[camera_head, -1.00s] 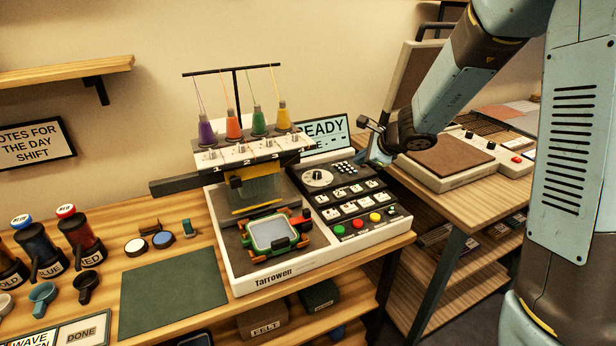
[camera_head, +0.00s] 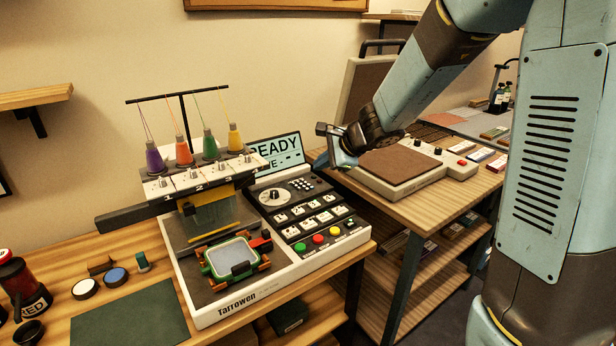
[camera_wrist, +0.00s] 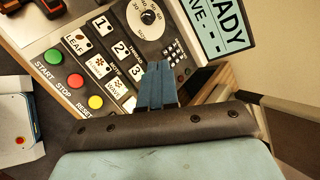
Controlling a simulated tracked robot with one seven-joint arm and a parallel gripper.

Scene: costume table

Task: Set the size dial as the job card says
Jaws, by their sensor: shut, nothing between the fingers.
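My gripper (camera_head: 326,143) is shut and empty, raised to the right of the panel. In the wrist view its blue fingers (camera_wrist: 158,70) lie together, below the dial in the picture and apart from it. The display (camera_head: 276,152) reads READY, with a partly hidden line below. I see no job card now.
Numbered and pattern keys (camera_wrist: 108,68) lie beside the dial. Green, red and yellow buttons (camera_head: 318,239) line the panel front. The thread stand (camera_head: 183,97) rises at the machine's left. A heat press (camera_head: 405,174) stands on the right table, with a gap between tables.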

